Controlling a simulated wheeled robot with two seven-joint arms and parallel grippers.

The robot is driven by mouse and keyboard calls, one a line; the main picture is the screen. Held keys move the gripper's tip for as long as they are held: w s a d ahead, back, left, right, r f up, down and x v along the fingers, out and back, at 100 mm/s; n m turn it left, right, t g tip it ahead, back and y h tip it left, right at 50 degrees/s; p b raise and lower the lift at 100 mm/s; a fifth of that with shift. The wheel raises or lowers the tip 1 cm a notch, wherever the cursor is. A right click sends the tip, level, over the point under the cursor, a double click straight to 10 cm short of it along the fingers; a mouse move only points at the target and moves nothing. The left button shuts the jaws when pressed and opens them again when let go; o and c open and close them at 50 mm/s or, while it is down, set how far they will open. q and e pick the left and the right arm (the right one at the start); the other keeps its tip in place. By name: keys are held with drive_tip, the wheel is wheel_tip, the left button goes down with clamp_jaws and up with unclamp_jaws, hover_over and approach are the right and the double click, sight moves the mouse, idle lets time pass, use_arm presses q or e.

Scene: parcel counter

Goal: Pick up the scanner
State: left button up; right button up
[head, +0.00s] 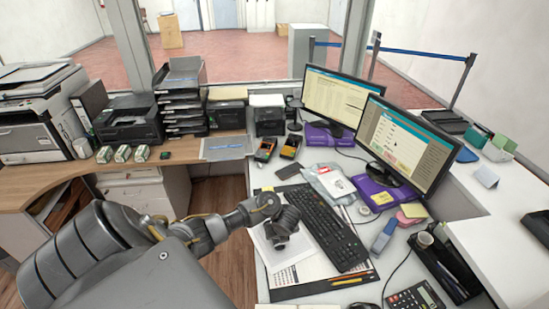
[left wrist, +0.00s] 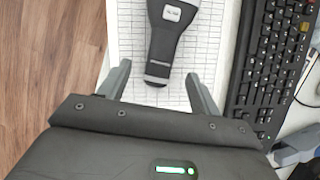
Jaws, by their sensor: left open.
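The scanner (left wrist: 170,38), black with a grey label, lies on a printed sheet (left wrist: 125,45) in the left wrist view. Its wide head is at the top edge and its handle points toward my gripper. My left gripper (left wrist: 157,82) is open, with one finger on each side of the handle's lower end and a gap on both sides. In the head view my left gripper (head: 280,240) is over the papers left of the keyboard; I cannot make out the scanner apart from it there. My right gripper is out of view.
A black keyboard (head: 335,225) lies close to the right of my left gripper. Two monitors (head: 405,145) stand behind it. A pen tray (head: 445,270) and a calculator (head: 415,298) are at the front right. Open floor (head: 225,250) lies left of the desk edge.

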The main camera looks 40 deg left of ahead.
use_arm(q)
drive_tip(key=shift+w+a+f, duration=0.1)
drive_tip(key=shift+a+f, duration=0.05)
drive_tip(key=shift+f, duration=0.25)
drive_tip(key=b+x, duration=0.1)
drive_tip(key=x, duration=0.4)
drive_tip(key=shift+w+a+r, duration=0.1)
drive_tip(key=shift+w+a, duration=0.1)
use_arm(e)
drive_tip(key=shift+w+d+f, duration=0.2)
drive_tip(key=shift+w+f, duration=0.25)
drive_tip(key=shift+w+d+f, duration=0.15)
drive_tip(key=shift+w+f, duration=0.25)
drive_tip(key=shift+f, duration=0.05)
use_arm(q)
drive_tip(key=shift+r, duration=0.1)
drive_tip(key=shift+c, duration=0.2)
